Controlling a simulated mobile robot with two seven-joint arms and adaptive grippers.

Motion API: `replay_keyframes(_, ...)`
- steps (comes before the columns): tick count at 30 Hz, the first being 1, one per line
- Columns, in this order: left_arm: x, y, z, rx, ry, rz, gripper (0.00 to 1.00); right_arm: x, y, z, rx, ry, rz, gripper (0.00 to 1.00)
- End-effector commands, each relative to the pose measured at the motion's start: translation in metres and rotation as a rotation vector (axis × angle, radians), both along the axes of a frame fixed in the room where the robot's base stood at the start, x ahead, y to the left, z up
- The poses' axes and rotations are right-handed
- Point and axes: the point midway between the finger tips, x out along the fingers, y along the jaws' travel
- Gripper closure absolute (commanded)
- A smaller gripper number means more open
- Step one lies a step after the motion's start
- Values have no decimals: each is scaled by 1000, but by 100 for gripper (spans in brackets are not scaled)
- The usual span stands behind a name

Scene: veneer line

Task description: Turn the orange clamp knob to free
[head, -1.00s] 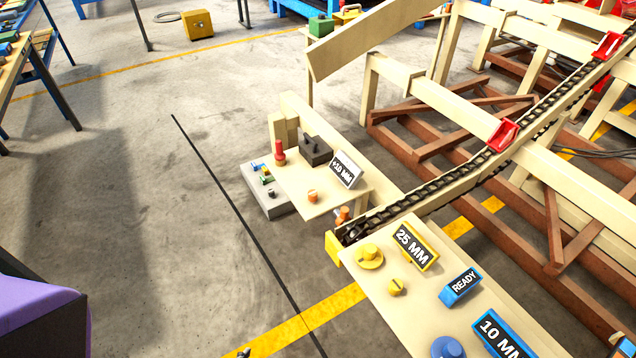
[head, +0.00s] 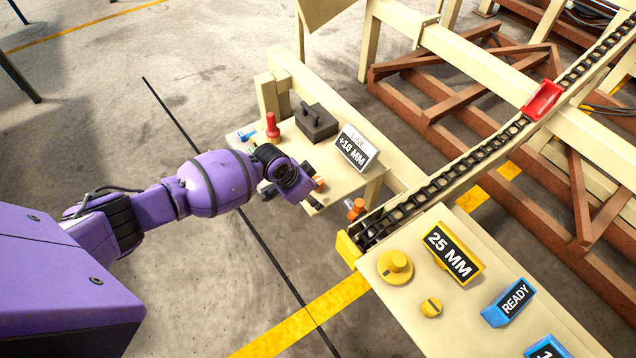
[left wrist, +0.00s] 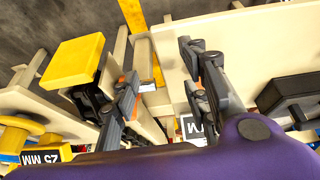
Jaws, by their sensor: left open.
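Two orange knob-like parts show in the head view. One orange part (head: 357,209) stands at the near end of the chain rail. The other orange knob (head: 318,183) is on the small cream table, partly hidden by my left wrist; I cannot tell which is the clamp knob. My left gripper (head: 302,192) is over that table's front edge, its fingers mostly hidden by the wrist. In the left wrist view my left gripper (left wrist: 160,88) is open, with bits of orange behind its fingers. I see nothing held. My right gripper is not in view.
A red post (head: 272,126), a dark grey box (head: 316,123) and a +1.0 MM sign (head: 355,148) stand on the small table. A nearer panel carries yellow knobs (head: 395,266), a 25 MM sign (head: 453,252) and a blue READY sign (head: 509,302). Floor at left is open.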

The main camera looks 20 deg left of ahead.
Motion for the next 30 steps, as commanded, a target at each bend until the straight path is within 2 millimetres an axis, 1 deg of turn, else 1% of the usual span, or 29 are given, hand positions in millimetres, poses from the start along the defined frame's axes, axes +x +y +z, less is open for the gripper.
replay_keyframes(1,19,11,9,20,-1,0,58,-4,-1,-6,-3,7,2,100)
replay_keyframes(3,36,20,21,36,1,2,58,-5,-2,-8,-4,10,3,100)
replay_keyframes(6,50,29,32,48,3,6,58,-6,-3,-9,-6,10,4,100)
replay_keyframes(8,55,30,33,50,4,7,58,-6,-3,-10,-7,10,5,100)
replay_keyframes(11,59,28,25,49,5,9,58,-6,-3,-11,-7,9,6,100)
replay_keyframes(16,68,20,-1,48,4,9,58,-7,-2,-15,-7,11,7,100)
replay_keyframes(21,76,15,-23,48,2,9,58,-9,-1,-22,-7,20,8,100)
replay_keyframes(25,80,12,-31,48,0,8,58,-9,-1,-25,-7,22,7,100)
replay_keyframes(30,81,11,-32,48,-2,8,58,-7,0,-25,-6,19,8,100)
